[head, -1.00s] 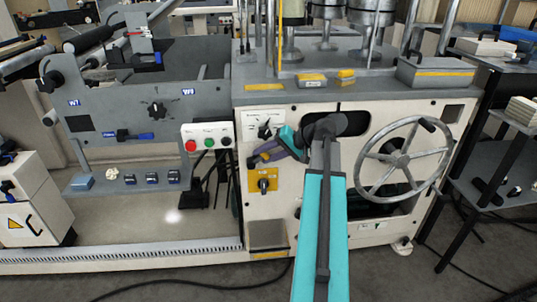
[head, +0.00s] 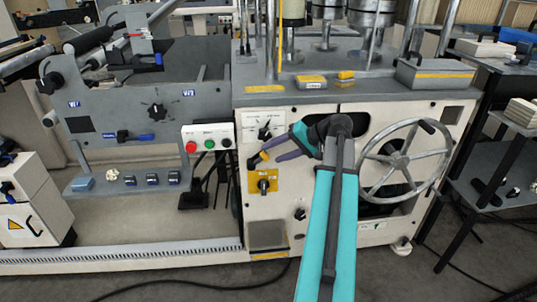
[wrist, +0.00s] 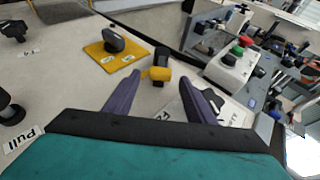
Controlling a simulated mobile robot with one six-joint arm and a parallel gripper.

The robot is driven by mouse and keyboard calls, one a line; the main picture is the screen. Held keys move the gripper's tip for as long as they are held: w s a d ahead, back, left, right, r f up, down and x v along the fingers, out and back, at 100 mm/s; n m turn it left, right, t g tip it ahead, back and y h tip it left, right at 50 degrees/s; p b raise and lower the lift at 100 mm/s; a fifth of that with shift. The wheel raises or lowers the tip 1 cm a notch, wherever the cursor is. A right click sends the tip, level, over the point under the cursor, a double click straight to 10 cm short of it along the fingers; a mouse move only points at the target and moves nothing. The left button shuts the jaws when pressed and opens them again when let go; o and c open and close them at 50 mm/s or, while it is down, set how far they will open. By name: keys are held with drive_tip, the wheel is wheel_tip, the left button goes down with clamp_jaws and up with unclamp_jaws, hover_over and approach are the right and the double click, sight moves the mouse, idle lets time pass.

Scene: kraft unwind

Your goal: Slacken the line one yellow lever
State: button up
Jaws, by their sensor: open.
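A small yellow lever (head: 265,155) with a dark part beside it is on the machine's cream front panel, just left of my gripper. In the wrist view the yellow lever (wrist: 157,73) shows ahead of the fingertips, roughly centred in the gap, with its black part behind it. My gripper (head: 273,149) has purple fingers and is open and empty. In the wrist view its two fingers (wrist: 160,80) are spread apart. Contact with the lever cannot be made out. Which line the lever serves cannot be read.
A black rotary switch on a yellow plate (head: 264,186) sits below the lever. A box with red, green and black buttons (head: 208,137) is to the left. A black dial (head: 264,132) is above. A large handwheel (head: 402,160) stands to the right, near my arm.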

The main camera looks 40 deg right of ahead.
drive_tip(key=p+v, duration=0.1)
drive_tip(key=v, duration=0.7)
drive_tip(key=shift+s, duration=0.2)
